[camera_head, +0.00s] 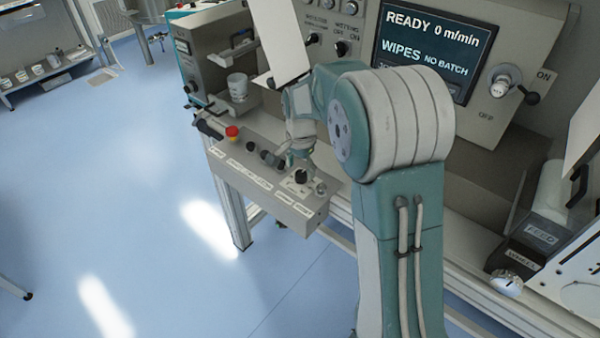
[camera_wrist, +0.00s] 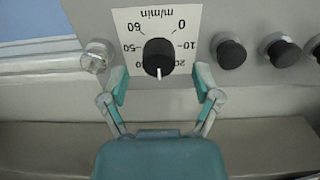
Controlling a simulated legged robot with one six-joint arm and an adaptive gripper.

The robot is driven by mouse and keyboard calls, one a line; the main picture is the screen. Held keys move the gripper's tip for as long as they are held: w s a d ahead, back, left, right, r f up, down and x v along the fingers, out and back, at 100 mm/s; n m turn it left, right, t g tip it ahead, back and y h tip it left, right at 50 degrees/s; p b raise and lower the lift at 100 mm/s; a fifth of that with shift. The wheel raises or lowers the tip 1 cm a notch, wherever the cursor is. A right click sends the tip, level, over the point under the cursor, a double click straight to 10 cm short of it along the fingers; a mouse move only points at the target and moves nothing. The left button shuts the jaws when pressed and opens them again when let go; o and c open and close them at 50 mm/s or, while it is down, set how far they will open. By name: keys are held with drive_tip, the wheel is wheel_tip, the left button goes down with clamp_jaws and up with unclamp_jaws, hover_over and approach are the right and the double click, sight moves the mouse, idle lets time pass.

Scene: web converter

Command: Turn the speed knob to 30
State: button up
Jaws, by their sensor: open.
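The speed knob (camera_wrist: 158,57) is black and round, on a white dial plate (camera_wrist: 128,22) marked m/min, which appears upside down in the wrist view. Its white pointer line points straight down in that view, between the 20 and a partly hidden number at lower left. No number is readable at the pointer's tip. In the head view the knob (camera_head: 301,176) sits near the right end of the grey control box. My gripper (camera_wrist: 160,82) is open, with one finger on each side of the knob's lower part and gaps between. In the head view my gripper (camera_head: 301,153) is just above it.
Several black buttons (camera_wrist: 231,53) line the box beside the dial; a clear round button (camera_wrist: 97,57) is on the other side. A red emergency button (camera_head: 232,131) stands farther left. The screen (camera_head: 430,45) reads READY 0 m/min, WIPES NO BATCH. Blue floor left is open.

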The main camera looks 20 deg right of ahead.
sight(300, 173)
wheel_tip(300, 173, up, 10)
drive_tip(key=shift+f, duration=0.15)
drive_tip(key=shift+a, duration=0.1)
idle(0.3)
drive_tip(key=s+r+n+t, duration=0.3)
drive_tip(key=s+r+n, duration=0.35)
drive_tip(key=s, duration=0.75)
drive_tip(key=s+n+t, duration=0.2)
drive_tip(key=s+n, duration=0.2)
drive_tip(key=s, duration=0.9)
drive_tip(key=shift+s+f+t, duration=0.3)
drive_tip(key=shift+s+f, duration=0.05)
drive_tip(key=shift+f, duration=0.1)
